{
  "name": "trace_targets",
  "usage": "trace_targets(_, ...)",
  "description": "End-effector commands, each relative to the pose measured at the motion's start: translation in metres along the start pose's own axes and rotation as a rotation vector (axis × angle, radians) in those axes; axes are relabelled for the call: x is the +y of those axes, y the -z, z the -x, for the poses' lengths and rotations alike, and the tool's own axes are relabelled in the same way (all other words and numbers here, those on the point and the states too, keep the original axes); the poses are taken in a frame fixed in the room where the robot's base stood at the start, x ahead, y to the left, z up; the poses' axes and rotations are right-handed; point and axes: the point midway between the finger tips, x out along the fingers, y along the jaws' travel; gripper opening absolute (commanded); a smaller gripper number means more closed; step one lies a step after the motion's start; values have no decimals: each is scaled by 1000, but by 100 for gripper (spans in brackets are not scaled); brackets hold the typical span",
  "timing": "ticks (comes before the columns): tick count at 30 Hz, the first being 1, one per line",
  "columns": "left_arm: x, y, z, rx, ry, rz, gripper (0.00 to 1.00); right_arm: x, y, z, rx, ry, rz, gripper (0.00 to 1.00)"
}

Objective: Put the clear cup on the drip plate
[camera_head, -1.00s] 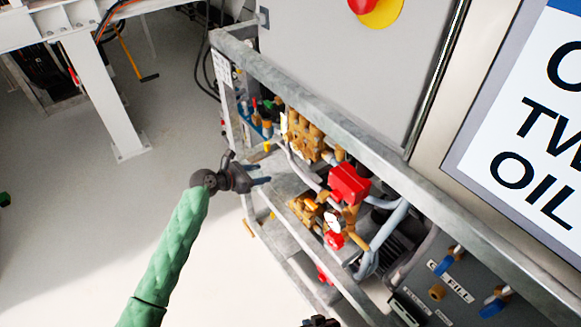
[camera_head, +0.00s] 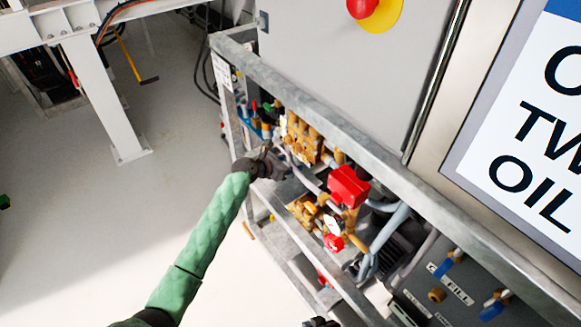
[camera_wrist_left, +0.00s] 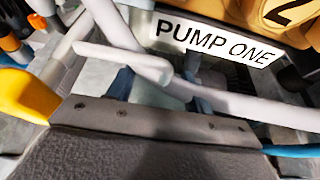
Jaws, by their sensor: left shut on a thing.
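My left gripper (camera_head: 277,167) reaches into the pump frame, just below the upper brass pump block. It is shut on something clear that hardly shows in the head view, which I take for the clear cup. In the left wrist view a pale, see-through patch (camera_wrist_left: 150,93) lies beyond the grey gripper body, under the "PUMP ONE" label; its outline is unclear. I cannot make out the drip plate for sure. Only a dark tip of my right gripper (camera_head: 320,322) shows at the bottom edge, so its jaws cannot be read.
The upper brass pump block (camera_head: 302,138), a red-capped part (camera_head: 348,186) and grey hoses (camera_head: 385,240) crowd the gripper. The galvanised frame rail (camera_head: 330,118) runs above it. In the left wrist view a white pipe (camera_wrist_left: 230,103) crosses close ahead.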

Motion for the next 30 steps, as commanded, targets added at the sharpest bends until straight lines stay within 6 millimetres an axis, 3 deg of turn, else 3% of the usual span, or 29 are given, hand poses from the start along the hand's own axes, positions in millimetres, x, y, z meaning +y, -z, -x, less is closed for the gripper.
trace_targets(4,0,15,-6,1,1,1,26,2,-4,-5,3,-1,-1,0)
trace_targets(15,0,17,-7,0,0,-1,26,2,-7,-6,-3,-3,-1,0)
trace_targets(16,0,17,-7,0,0,-1,53,2,-6,-6,-4,-2,-1,0)
trace_targets(19,0,17,-7,0,0,-1,73,2,-2,-3,0,-2,-1,0)
trace_targets(30,0,15,-6,0,0,-1,73,2,-1,-4,8,-2,0,0)
